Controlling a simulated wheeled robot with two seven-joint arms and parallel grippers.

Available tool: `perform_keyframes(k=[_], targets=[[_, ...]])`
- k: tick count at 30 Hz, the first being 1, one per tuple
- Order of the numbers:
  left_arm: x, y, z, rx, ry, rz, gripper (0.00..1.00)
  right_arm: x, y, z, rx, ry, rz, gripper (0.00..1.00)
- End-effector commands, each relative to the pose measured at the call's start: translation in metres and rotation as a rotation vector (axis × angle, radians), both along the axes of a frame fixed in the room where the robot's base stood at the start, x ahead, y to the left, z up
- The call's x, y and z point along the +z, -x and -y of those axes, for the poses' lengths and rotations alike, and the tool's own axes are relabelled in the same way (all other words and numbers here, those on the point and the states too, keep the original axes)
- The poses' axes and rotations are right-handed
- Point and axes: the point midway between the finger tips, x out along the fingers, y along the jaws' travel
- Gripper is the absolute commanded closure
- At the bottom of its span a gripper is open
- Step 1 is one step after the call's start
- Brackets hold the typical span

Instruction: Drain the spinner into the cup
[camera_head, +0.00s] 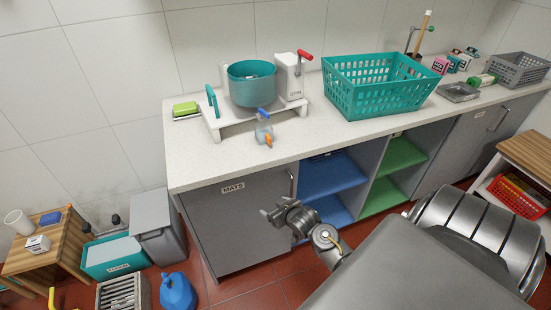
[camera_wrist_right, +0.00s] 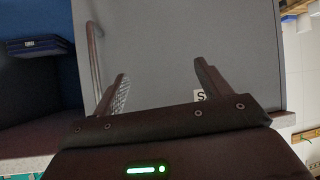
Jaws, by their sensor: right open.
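The spinner is a teal bowl (camera_head: 252,84) on a white stand (camera_head: 255,118) on the counter, with a white housing (camera_head: 290,77) carrying a red lever (camera_head: 305,55) and a teal handle (camera_head: 212,100) at its left. A small clear vessel (camera_head: 264,131) with blue and orange parts, perhaps the cup, stands at the stand's front; whether they touch is unclear. My right gripper (camera_head: 272,211) is open and empty, below counter height before the grey cabinet door. The right wrist view shows its two spread fingers (camera_wrist_right: 160,72) facing that door. My left gripper is out of view.
A teal basket (camera_head: 378,88) stands right of the spinner, and a green sponge (camera_head: 184,108) lies left of it. The counter front (camera_head: 215,153) is mostly clear. The MATS door (camera_head: 240,225) has a bar handle. Bins and a blue jug (camera_head: 177,292) stand on the floor.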

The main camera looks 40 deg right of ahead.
Motion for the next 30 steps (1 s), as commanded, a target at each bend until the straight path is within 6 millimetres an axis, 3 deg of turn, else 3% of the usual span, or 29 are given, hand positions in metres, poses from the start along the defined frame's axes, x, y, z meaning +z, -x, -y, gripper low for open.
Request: perform_keyframes(k=[3,9,30], targets=[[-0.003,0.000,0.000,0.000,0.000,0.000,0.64,-0.018,0.006,-0.005,0.007,-0.004,-0.028,0.24],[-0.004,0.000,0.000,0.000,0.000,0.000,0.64,-0.033,0.012,-0.009,0.013,-0.008,-0.053,0.24],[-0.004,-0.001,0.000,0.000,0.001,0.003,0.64,-0.035,0.013,-0.010,0.015,-0.006,-0.058,0.24]])
